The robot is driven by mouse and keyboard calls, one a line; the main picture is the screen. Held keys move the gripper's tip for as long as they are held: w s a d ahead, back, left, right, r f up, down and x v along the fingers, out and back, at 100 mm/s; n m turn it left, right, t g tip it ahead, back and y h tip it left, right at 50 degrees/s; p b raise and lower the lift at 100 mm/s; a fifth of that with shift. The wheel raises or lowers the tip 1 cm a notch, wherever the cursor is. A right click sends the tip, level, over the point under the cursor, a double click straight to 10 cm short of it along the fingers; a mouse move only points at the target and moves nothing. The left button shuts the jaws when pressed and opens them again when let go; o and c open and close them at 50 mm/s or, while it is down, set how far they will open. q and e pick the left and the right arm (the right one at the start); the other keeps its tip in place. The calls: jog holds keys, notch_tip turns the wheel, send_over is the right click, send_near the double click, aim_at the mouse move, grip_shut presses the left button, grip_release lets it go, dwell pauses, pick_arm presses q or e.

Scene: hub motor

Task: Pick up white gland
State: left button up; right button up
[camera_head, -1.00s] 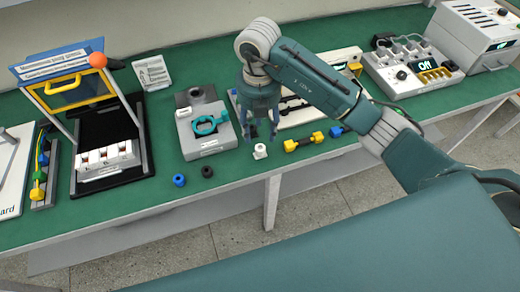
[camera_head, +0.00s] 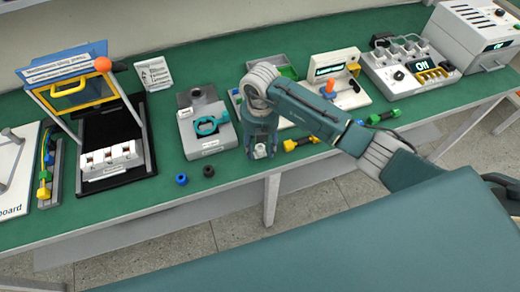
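The white gland (camera_head: 260,150) stands on the green table top near its front edge. My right gripper (camera_head: 259,153) points down over it, with its fingers low on either side of the gland. The fingers look apart, and I cannot tell whether they touch the gland. My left gripper is not in the view.
A blue gland (camera_head: 181,179) and a black one (camera_head: 208,171) lie to the left near the front edge. A grey fixture with a teal clamp (camera_head: 210,125) stands close on the left. A yellow-black connector (camera_head: 300,143) lies close on the right.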

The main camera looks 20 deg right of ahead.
jog(key=c, duration=1)
jog(key=shift+r, duration=0.2)
jog(key=shift+c, duration=0.2)
notch_tip(320, 180, up, 10)
jog(key=b, duration=0.2)
notch_tip(320, 180, up, 10)
send_over(260, 147)
jog(key=shift+s+f, duration=0.15)
